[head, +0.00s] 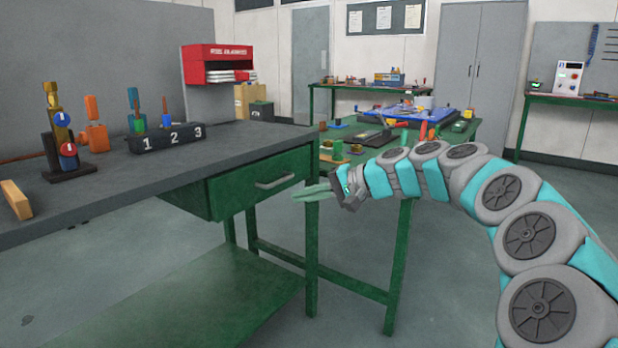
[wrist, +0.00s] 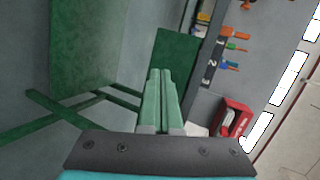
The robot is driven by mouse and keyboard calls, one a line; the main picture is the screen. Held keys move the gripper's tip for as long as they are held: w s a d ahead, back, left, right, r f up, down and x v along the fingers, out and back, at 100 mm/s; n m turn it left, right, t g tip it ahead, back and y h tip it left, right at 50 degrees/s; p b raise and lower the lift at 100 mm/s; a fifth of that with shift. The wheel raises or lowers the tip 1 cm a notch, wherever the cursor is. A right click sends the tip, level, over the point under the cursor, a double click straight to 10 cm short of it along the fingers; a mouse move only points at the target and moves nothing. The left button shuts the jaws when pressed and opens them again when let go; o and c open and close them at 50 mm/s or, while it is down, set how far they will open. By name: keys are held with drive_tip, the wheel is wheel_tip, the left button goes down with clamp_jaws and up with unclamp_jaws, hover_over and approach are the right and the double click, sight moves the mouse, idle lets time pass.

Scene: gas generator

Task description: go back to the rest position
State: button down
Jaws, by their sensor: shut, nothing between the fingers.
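My gripper (head: 318,193) is at the end of my teal and grey arm, which reaches in from the right in the head view. Its green fingers lie together, shut and empty. They point left, in front of the right end of the green workbench (head: 290,195), near its drawer (head: 262,184). In the wrist view, my gripper (wrist: 160,75) also shows with its two fingers side by side and nothing between them. I cannot tell the exact gap between the fingertips and the bench.
On the grey benchtop stand a black block numbered 1, 2, 3 (head: 168,137), a yellow and black device (head: 58,140) and orange-handled tools (head: 95,125). Behind my arm is another green table (head: 385,150) with parts on it. Floor (head: 480,230) shows beneath my arm.

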drive_tip(key=s+a+f+n+g+h, duration=0.1)
drive_tip(key=s+f+n+g+h, duration=0.2)
drive_tip(key=s, duration=0.8)
drive_tip(key=s+a+f+n+g+h, duration=0.15)
drive_tip(key=s+f, duration=0.45)
drive_tip(key=s, duration=0.6)
drive_tip(key=s+d+f+h, duration=0.2)
drive_tip(key=s+d+f, duration=0.2)
drive_tip(key=s+d, duration=0.2)
drive_tip(key=s+d+f+g+h, duration=0.1)
drive_tip(key=s+d+f+h, duration=0.2)
drive_tip(key=s+d, duration=0.3)
drive_tip(key=s+d+f+g+h, duration=0.1)
drive_tip(key=s+d+f+h, duration=0.2)
drive_tip(key=s, duration=0.9)
wheel_tip(320, 180, down, 3)
drive_tip(key=d+m, duration=0.1)
drive_tip(key=d, duration=0.2)
